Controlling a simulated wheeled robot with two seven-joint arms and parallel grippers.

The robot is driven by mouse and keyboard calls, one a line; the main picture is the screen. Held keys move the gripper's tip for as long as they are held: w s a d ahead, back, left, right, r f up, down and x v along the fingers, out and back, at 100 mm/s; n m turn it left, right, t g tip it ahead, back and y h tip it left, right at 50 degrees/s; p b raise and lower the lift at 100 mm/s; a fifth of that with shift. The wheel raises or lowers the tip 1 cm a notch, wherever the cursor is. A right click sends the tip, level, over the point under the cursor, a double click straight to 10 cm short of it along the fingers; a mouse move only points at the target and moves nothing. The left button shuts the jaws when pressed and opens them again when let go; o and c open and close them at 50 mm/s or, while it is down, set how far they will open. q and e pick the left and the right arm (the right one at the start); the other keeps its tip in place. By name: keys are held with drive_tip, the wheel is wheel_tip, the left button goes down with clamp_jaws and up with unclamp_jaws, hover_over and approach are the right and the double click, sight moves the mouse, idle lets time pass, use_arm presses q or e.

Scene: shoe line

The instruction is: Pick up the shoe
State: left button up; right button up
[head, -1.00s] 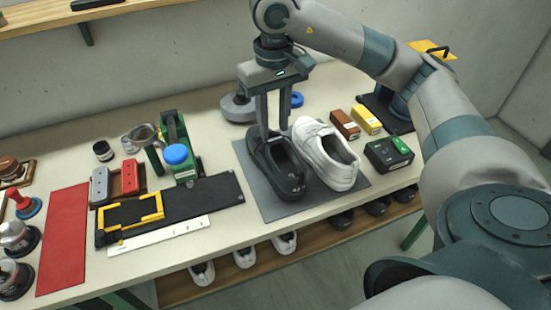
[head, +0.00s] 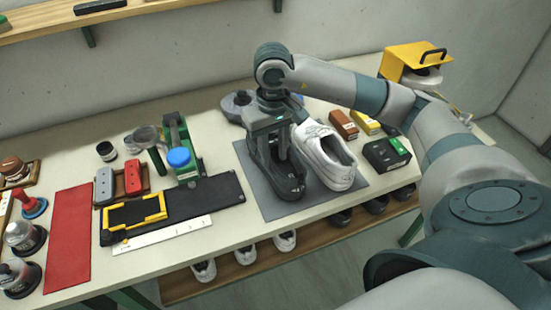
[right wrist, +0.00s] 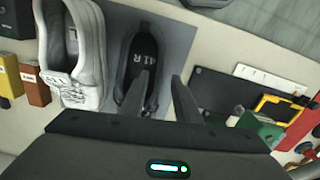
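A black shoe (head: 288,189) stands on a grey mat (head: 258,192), beside a white shoe (head: 335,172) to its right. Whether either finger touches the shoe is unclear. My left gripper is out of view.
A dark box with a green button (head: 388,154) and small brown (head: 343,124) and yellow (head: 366,121) boxes stand right of the shoes. A green tool with a blue knob (head: 179,157) and a black board (head: 215,192) lie left. More shoes stand on a lower shelf (head: 220,272).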

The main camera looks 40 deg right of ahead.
sight(271, 163)
drive_tip(key=shift+w+a+f+p, duration=0.1)
drive_tip(key=shift+w+f+p, duration=0.1)
drive_tip(key=shift+f+p, duration=0.35)
drive_tip(key=f+p, duration=0.1)
drive_tip(key=f, duration=0.1)
drive_tip(key=shift+w+f+p, duration=0.35)
drive_tip(key=shift+f+p, duration=0.05)
drive_tip(key=shift+f, duration=0.65)
drive_tip(key=shift+c, duration=0.6)
clamp_jaws()
drive_tip(key=shift+w+r, duration=0.1)
